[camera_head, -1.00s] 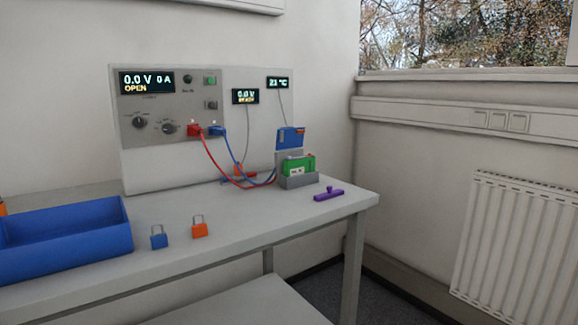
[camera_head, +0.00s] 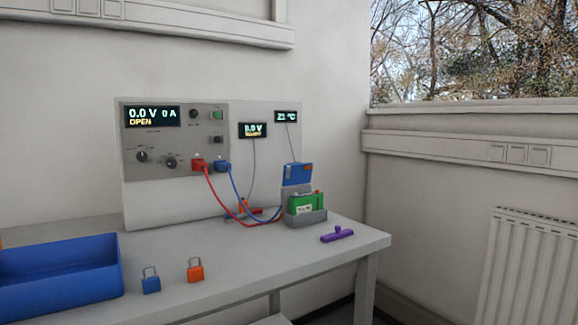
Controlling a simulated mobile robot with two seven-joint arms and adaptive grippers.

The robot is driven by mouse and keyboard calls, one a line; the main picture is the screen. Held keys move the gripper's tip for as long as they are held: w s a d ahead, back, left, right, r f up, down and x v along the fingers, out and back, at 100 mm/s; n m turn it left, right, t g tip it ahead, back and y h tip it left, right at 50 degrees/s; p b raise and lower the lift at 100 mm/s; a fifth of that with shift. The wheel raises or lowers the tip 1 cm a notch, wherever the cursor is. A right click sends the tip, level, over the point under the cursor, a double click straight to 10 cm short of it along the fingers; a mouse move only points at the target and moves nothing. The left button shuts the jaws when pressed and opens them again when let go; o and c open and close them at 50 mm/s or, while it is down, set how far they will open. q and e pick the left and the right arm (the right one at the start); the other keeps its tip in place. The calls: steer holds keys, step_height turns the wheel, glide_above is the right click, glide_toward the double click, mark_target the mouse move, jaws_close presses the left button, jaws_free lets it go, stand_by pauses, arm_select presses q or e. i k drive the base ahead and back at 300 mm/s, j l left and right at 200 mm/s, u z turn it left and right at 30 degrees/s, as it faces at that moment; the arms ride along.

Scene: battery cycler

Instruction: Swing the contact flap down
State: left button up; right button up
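The contact flap (camera_head: 297,174) is a blue plate standing raised at the back of a grey holder (camera_head: 307,218) on the right part of the bench. A green battery (camera_head: 304,203) with a white label sits in the holder, in front of and below the flap. A red cable and a blue cable (camera_head: 262,214) run from the cycler panel (camera_head: 172,140) to the holder's left side. The panel's display reads 0.0 V, 0 A and OPEN. Neither of my grippers shows in the head view.
A purple handled piece (camera_head: 337,235) lies right of the holder near the bench edge. An orange padlock (camera_head: 195,270) and a blue padlock (camera_head: 151,280) stand at the front. A blue bin (camera_head: 62,280) is at left. The bench top (camera_head: 245,265) between padlocks and holder is clear.

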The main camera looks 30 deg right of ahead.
mark_target(295, 173)
steer(key=i+l, duration=0.15)
steer(key=l, duration=0.2)
steer(key=i+l, duration=0.1)
steer(key=l, duration=0.3)
steer(key=i+l, duration=0.15)
steer(key=l, duration=0.2)
steer(key=i+l, duration=0.15)
steer(key=l, duration=0.25)
steer(key=i+l, duration=0.1)
steer(key=l, duration=0.25)
steer(key=i+l+u, duration=0.1)
steer(key=l, duration=0.25)
